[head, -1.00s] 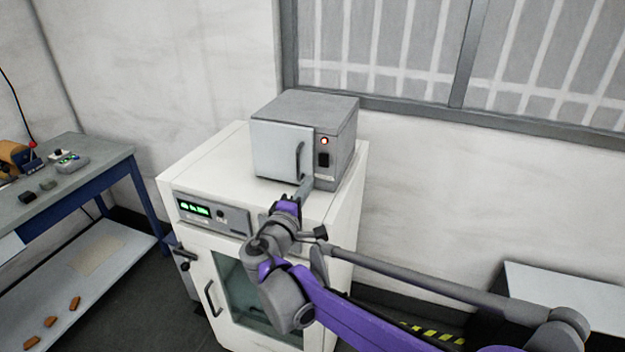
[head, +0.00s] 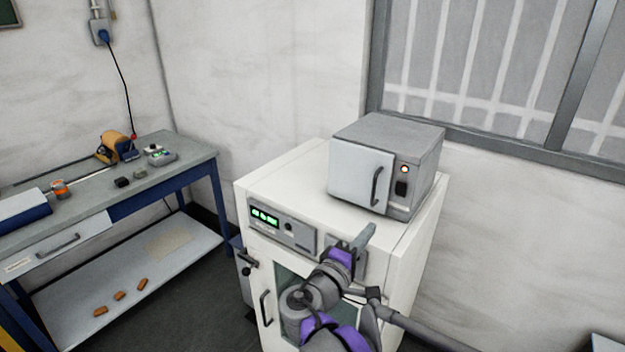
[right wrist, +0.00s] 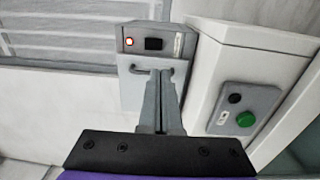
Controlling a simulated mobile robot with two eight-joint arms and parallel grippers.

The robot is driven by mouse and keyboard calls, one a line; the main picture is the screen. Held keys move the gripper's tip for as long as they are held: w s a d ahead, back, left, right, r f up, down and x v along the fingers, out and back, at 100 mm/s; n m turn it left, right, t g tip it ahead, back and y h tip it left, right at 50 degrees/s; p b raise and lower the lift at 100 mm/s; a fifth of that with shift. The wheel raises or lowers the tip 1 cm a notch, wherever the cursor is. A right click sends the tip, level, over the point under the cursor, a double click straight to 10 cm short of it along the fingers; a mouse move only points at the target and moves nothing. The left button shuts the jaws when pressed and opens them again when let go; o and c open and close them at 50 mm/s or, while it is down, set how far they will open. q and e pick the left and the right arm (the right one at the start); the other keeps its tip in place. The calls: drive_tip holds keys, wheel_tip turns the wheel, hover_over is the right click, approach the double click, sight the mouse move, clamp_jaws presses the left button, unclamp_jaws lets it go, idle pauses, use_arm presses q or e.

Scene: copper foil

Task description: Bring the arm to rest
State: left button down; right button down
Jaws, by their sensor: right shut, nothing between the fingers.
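My right gripper (head: 366,235) is shut and empty. It is raised in front of the small grey oven (head: 345,175), near the front top edge of the white cabinet (head: 290,180). In the head view its fingertips are a little below the oven's door handle (head: 376,186), with a gap between them. In the right wrist view the closed fingers (right wrist: 160,78) point at the oven front (right wrist: 132,85) and overlap the handle in the picture. The oven door looks shut and a red light (head: 404,169) is lit. My left gripper is not in view.
The cabinet front has a green display (head: 265,217) and a handle (head: 266,308). A green button (right wrist: 245,119) shows in the wrist view. A workbench (head: 185,154) with small items stands at left. Open floor (head: 190,310) lies between bench and cabinet.

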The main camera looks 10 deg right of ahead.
drive_tip(key=s+d+f+m+g+y, duration=0.1)
drive_tip(key=s+f+m+g+y, duration=0.15)
drive_tip(key=s+f, duration=0.45)
drive_tip(key=s+d+f+m+g+y, duration=0.2)
drive_tip(key=s+f+g+y, duration=0.15)
drive_tip(key=s+f, duration=0.35)
drive_tip(key=s+a+f+m+y, duration=0.3)
drive_tip(key=s+a+f+y, duration=0.4)
drive_tip(key=a+f+y, duration=0.1)
drive_tip(key=shift+s+a+f, duration=0.25)
drive_tip(key=shift+s+a, duration=0.15)
drive_tip(key=shift+a, duration=0.5)
drive_tip(key=shift+m, duration=0.25)
idle(4.7)
